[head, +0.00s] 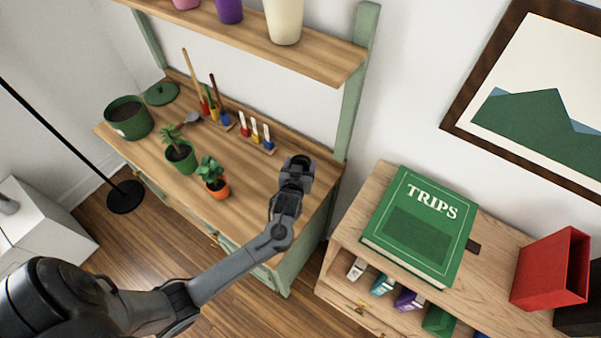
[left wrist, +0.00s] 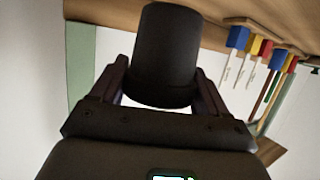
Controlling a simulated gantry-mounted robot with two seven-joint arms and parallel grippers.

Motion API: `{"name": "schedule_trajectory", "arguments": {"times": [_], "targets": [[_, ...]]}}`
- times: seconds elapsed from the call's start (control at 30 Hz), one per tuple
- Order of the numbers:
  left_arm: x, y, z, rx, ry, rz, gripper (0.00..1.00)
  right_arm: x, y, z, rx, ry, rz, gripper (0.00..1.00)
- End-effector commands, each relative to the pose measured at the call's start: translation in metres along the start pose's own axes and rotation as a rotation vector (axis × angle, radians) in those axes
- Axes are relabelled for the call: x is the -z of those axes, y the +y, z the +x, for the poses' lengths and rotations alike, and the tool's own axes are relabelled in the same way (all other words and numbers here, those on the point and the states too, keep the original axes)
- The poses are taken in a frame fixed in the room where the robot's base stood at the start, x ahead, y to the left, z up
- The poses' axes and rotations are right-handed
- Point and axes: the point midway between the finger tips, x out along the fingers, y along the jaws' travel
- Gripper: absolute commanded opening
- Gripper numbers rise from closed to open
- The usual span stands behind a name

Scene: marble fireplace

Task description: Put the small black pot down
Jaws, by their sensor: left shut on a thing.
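A small black pot (left wrist: 165,55) fills the middle of the left wrist view, between the two fingers of my left gripper (left wrist: 163,85). The fingers are shut on its sides. In the head view my left gripper (head: 296,172) is over the right end of the wooden bench top (head: 255,180), and the pot is hard to tell from the dark gripper there. The pot's far end lies against the wooden surface in the wrist view; I cannot tell whether it touches. My right gripper is not in view.
Wooden holders with coloured labels (head: 256,138) stand left of the gripper. An orange pot (head: 217,189), a green pot (head: 181,160) and a large green planter (head: 129,119) stand further left. A shelf (head: 240,40) hangs above; a cabinet with a green book (head: 420,225) is right.

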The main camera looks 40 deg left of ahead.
Motion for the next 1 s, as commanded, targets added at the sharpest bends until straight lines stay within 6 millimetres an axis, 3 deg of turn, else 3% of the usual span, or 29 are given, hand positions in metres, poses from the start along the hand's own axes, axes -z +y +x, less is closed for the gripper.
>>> {"name": "schedule_trajectory", "arguments": {"times": [0.33, 0.77, 0.8, 0.93, 1.0], "targets": [[-0.035, 0.000, 0.012, -0.001, -0.001, 0.002, 0.46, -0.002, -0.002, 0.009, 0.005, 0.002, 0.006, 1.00], [-0.040, 0.000, 0.014, -0.002, -0.001, 0.000, 0.46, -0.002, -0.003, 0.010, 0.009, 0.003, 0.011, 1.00], [-0.040, 0.000, 0.014, -0.002, -0.001, 0.000, 0.78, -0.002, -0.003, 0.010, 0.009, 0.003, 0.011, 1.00], [-0.040, 0.000, 0.014, -0.002, -0.001, 0.001, 0.98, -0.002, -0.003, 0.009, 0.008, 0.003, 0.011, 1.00], [-0.040, 0.000, 0.014, -0.002, -0.001, 0.001, 1.00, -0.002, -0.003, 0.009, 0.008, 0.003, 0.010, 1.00]]}}
